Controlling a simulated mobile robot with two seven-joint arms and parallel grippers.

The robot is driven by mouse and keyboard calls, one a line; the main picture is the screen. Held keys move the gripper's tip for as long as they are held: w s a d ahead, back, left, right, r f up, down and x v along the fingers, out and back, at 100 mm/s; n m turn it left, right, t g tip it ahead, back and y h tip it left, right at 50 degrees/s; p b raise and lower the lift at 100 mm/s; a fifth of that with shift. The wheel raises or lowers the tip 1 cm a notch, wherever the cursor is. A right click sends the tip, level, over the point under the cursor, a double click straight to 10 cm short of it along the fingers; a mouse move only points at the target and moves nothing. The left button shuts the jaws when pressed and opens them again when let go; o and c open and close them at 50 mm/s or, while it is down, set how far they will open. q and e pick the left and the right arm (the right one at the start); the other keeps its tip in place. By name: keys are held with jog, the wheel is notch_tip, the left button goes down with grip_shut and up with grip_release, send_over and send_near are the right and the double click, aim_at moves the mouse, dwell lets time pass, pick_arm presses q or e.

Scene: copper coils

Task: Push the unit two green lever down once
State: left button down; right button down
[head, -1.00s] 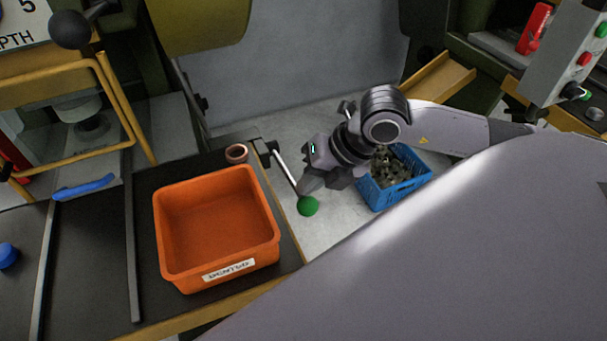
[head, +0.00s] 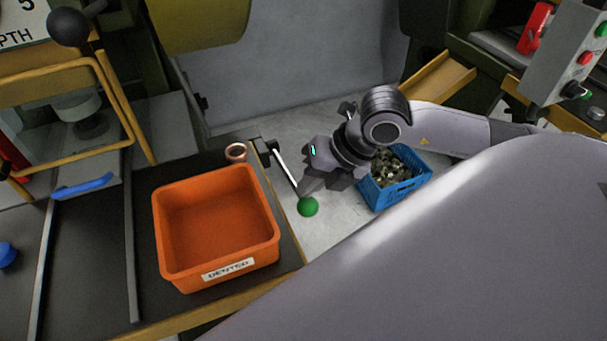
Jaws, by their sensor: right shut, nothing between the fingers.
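The lever is a thin metal rod with a round green knob (head: 308,207) at its lower end. It comes off a black pivot at the right edge of the dark bench, and the rod slants down to the right. My left gripper is not in view.
An orange bin (head: 216,228) labelled "DENTED" stands on the bench left of the lever. A copper coil (head: 236,152) lies behind it. A blue crate (head: 395,180) of metal pieces is on the floor to the right. A control box (head: 567,60) is at upper right.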

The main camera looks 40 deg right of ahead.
jog(key=shift+w+d+r+p, duration=0.1)
jog(key=shift+w+r+p, duration=0.2)
jog(key=shift+r+p, duration=0.45)
jog(key=shift+w+d+r+p, duration=0.1)
jog(key=shift+w+r+p, duration=0.35)
jog(key=shift+r, duration=0.55)
jog(key=shift+w+d+r+p, duration=0.1)
jog(key=shift+w+r+p, duration=0.1)
jog(key=shift+r+p, duration=0.6)
jog(key=shift+r, duration=0.15)
jog(key=r+p, duration=0.1)
jog(key=w+r+p, duration=0.1)
jog(key=r, duration=0.1)
jog(key=r+p, duration=0.1)
jog(key=shift+w+d+r, duration=0.15)
jog(key=shift+w+r, duration=0.1)
jog(key=shift+w, duration=0.1)
